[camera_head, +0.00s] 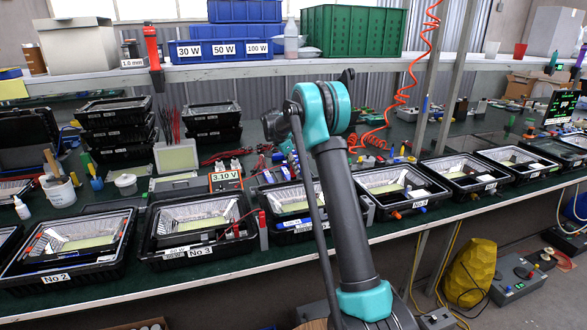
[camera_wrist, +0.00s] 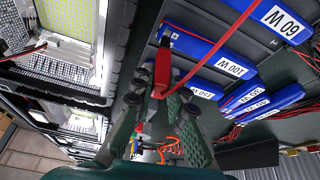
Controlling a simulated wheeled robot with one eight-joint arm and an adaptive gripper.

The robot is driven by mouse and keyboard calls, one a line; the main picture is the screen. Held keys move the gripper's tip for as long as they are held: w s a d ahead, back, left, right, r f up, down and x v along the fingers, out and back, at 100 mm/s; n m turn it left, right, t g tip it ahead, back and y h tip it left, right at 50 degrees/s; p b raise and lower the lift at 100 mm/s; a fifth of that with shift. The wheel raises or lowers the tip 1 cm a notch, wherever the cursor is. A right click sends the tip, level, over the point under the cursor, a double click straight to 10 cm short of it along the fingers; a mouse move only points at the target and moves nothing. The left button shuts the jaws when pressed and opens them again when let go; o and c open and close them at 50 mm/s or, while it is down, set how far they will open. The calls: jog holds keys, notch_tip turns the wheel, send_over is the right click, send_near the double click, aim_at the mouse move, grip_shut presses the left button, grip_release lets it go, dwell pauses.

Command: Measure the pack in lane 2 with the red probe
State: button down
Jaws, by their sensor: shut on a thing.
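My gripper (camera_wrist: 160,96) shows in the wrist view with its two green fingers around a red probe (camera_wrist: 160,78). It is shut on the probe, and a red lead runs from it up to the right. Blue packs lie just beyond, one marked 60 W (camera_wrist: 262,22), another marked 100 W (camera_wrist: 215,62), and several more lower right. The probe tip's contact with a pack is unclear. A meter (camera_head: 225,177) reads 3.10 V.
Open black housings line the bench front, including No 2 (camera_head: 62,272) and No 3 (camera_head: 200,252). Stacked housings (camera_head: 117,125) stand behind at left. A shelf (camera_head: 225,70) with blue and green crates crosses above. Housings with light panels (camera_wrist: 70,18) flank the gripper at left in the wrist view.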

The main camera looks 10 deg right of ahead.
jog(key=shift+f, duration=0.65)
dwell(1.6)
jog(key=shift+r, duration=3.55)
